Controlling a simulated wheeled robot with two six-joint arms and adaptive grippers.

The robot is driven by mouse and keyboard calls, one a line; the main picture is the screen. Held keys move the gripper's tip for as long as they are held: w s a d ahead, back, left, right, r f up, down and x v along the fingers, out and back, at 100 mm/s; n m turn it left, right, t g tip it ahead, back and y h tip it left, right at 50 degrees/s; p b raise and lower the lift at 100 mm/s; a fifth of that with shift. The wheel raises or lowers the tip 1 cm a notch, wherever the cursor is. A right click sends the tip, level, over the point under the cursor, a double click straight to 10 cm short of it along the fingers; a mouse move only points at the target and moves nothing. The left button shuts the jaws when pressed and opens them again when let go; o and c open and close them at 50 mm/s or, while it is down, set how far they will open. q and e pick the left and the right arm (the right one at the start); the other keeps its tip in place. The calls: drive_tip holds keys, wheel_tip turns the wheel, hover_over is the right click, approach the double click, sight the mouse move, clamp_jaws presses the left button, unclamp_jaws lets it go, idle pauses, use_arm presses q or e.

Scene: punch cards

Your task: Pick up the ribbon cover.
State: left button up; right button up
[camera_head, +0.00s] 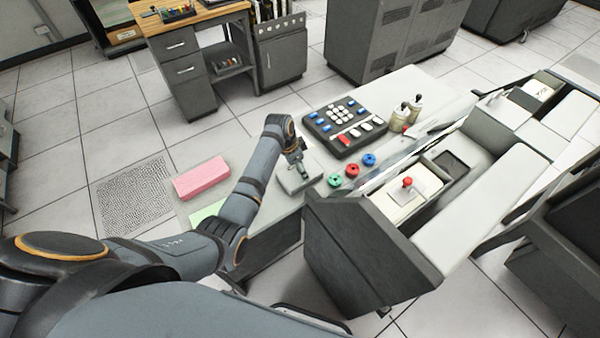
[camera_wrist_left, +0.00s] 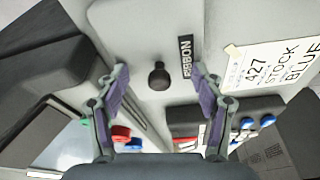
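The ribbon cover (camera_wrist_left: 130,30) is a light grey plate with a dark round knob (camera_wrist_left: 158,76) and a dark label reading RIBBON. In the head view the grey cover (camera_head: 290,187) sits on the light worktop, partly hidden by my left gripper (camera_head: 301,169). In the left wrist view my left gripper (camera_wrist_left: 161,72) is open, with its purple-padded fingers apart on either side of the knob. Neither finger appears to touch the knob. How far the fingertips are above the cover is hard to tell. My right gripper is not in view.
A dark keypad (camera_head: 345,127) with blue, white and red keys stands behind the cover. Red, green and blue round pieces (camera_head: 352,170) lie to its right. Pink cards (camera_head: 202,179) lie to the left. A card (camera_wrist_left: 268,62) reads 427 STOCK BLUE. A grey machine (camera_head: 375,250) stands at right.

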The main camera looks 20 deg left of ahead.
use_arm(q)
drive_tip(key=shift+s, duration=0.15)
drive_tip(key=c, duration=1.2)
drive_tip(key=shift+f, duration=0.15)
clamp_jaws()
drive_tip(key=shift+s, duration=0.15)
drive_tip(key=r, duration=1)
drive_tip(key=shift+w+r, duration=0.15)
drive_tip(key=shift+w, duration=0.15)
drive_tip(key=shift+r+p, duration=1.55)
drive_tip(key=shift+p, duration=0.7)
